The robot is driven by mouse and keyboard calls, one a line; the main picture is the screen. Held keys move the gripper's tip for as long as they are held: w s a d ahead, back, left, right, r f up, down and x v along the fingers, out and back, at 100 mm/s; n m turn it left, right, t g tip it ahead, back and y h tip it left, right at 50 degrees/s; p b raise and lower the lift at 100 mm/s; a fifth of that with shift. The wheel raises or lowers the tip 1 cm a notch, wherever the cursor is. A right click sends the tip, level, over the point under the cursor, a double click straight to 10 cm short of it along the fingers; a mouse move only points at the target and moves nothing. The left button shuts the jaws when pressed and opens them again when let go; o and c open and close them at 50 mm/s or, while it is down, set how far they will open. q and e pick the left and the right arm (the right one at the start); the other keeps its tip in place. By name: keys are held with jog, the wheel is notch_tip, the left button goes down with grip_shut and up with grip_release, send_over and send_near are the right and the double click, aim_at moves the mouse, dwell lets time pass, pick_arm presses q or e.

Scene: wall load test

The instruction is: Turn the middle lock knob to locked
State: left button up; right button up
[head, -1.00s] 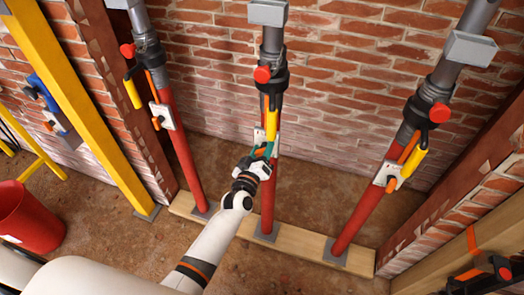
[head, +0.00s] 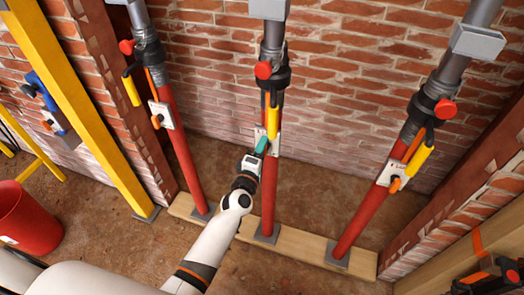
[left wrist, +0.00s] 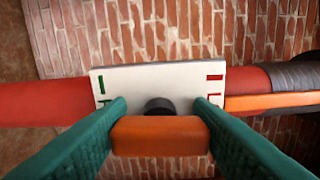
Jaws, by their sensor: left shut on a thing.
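The middle prop (head: 269,185) is a red tube with a grey upper tube, standing on a wooden plank. Its white lock plate (head: 260,134) is partly hidden by my left gripper (head: 261,146), which reaches it from the front. In the left wrist view the plate (left wrist: 150,77) has green marks at left and red marks at right. The orange lock knob (left wrist: 160,136) lies lengthwise along the prop, between the teal fingers of my left gripper (left wrist: 160,118), which is shut on it.
Similar props stand at left (head: 182,165) and right (head: 362,217), each with a white plate and orange knob. A yellow post (head: 85,105) and red bucket (head: 30,220) are at left. The brick wall (head: 340,90) is close behind.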

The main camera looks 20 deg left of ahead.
pick_arm(q)
jog(key=shift+n, duration=0.5)
jog(key=shift+c, duration=0.2)
jog(key=o, duration=1)
jog(key=shift+s, duration=0.1)
jog(key=s, duration=1.2)
jog(key=shift+a, duration=0.25)
